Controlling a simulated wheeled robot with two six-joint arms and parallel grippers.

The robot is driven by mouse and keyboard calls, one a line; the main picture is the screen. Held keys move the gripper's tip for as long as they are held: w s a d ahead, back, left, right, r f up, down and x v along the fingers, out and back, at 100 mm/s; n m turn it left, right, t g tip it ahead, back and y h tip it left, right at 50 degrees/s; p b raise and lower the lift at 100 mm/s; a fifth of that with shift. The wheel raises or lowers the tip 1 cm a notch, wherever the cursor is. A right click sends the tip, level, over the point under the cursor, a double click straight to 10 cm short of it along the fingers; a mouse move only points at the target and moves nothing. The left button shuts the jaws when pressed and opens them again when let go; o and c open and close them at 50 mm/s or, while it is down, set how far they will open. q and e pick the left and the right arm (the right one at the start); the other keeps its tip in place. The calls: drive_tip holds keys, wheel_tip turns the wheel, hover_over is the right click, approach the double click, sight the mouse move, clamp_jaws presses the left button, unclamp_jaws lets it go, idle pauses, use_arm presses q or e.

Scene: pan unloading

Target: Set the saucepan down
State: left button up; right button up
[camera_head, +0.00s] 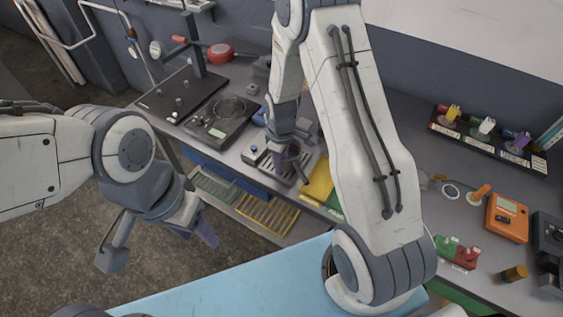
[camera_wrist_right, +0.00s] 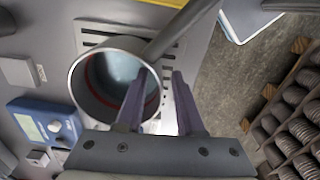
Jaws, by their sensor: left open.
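The saucepan (camera_wrist_right: 118,80) is a metal pot with a red ring inside, seen from above in the right wrist view. Its handle runs up and to the right from the rim. It is over a slotted metal plate (camera_wrist_right: 172,64); I cannot tell whether its base touches. My right gripper (camera_wrist_right: 160,72) has its two purple fingers apart, tips by the rim and the handle's root, with no grip on the handle visible. In the head view my right gripper largely hides the saucepan above the slotted plate (camera_head: 262,158). My left gripper (camera_head: 160,250) is open and empty over the floor.
A black hob (camera_head: 220,120) and a red pan (camera_head: 220,53) are at the back left of the bench. A yellow item (camera_head: 318,180) lies right of the slotted plate. A blue device (camera_wrist_right: 45,125) stands left of the saucepan in the wrist view.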

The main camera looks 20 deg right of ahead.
drive_tip(key=shift+r, duration=0.5)
wheel_tip(320, 180, up, 11)
drive_tip(key=shift+r+b, duration=0.1)
drive_tip(key=shift+b, duration=1.15)
drive_tip(key=s+a+r, duration=0.6)
drive_tip(key=s+a, duration=0.5)
drive_tip(key=s+a+r+m+y, duration=0.1)
drive_tip(key=s+a, duration=0.2)
drive_tip(key=s, duration=0.9)
drive_tip(key=shift+s+r, duration=0.25)
drive_tip(key=shift+s, duration=0.15)
